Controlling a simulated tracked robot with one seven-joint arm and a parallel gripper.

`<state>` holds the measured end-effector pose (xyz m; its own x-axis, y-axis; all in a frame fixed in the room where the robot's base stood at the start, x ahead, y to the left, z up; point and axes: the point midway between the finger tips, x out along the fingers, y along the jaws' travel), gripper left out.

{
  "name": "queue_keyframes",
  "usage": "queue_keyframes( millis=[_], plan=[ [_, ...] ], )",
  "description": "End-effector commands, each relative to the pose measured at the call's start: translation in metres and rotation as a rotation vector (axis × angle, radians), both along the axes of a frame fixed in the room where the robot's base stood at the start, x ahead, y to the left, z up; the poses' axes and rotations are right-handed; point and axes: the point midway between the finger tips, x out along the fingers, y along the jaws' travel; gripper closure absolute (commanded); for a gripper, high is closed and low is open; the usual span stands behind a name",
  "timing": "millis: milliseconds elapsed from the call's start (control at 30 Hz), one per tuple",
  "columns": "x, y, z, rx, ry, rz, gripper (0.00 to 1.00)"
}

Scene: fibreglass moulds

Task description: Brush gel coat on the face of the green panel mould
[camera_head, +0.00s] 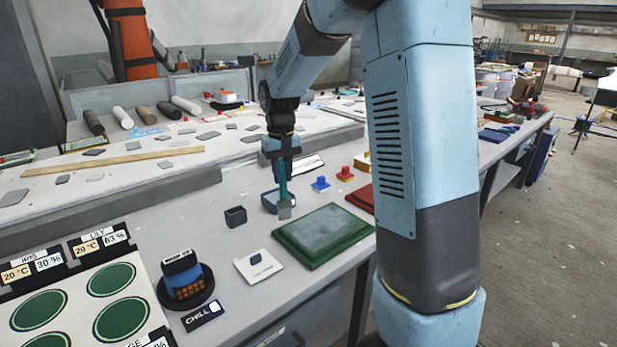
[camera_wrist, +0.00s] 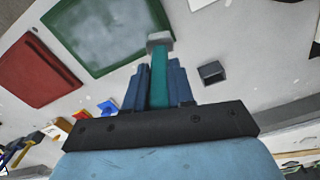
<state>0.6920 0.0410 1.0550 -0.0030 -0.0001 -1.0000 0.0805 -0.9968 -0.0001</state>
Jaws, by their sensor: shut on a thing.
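My gripper (camera_head: 282,160) is shut on a brush (camera_head: 283,188) with a teal handle and a grey head, held pointing down. In the wrist view, my gripper (camera_wrist: 158,88) has the brush (camera_wrist: 158,75) between its blue fingers. The green panel mould (camera_head: 345,253) lies flat on the bench, right of the brush in the head view. Its face looks cloudy grey-green inside a green rim. In the wrist view, the brush head overlaps a corner of the green mould (camera_wrist: 100,35); contact cannot be told.
A red panel mould (camera_head: 360,197) lies behind the green one, also in the wrist view (camera_wrist: 38,70). The bench edge is close in front.

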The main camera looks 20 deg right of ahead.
Motion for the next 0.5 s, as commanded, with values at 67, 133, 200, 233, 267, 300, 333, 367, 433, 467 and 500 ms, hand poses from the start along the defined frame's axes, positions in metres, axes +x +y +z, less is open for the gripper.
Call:
queue_keyframes(
  millis=[67,133,200,233,267,300,333,367,433,467,500],
  plan=[
    [0.0,0.0,0.008,0.0,-0.002,-0.001,1.0],
    [0.001,0.0,0.015,0.0,-0.003,-0.001,1.0],
    [0.0,0.0,0.02,0.0,-0.002,-0.001,1.0],
    [0.0,0.0,0.023,0.0,-0.001,-0.001,1.0],
    [0.0,-0.001,0.025,0.0,-0.001,-0.001,1.0],
    [0.0,-0.001,0.027,0.0,-0.001,-0.001,1.0],
    [0.0,-0.001,0.028,0.0,-0.001,-0.001,1.0],
    [0.0,-0.001,0.029,0.0,-0.001,-0.001,1.0],
    [0.0,-0.001,0.03,0.0,-0.001,-0.001,1.0],
    [0.0,-0.001,0.03,0.0,-0.001,-0.001,1.0],
    [0.0,-0.001,0.03,0.0,-0.001,-0.001,1.0]
  ],
)
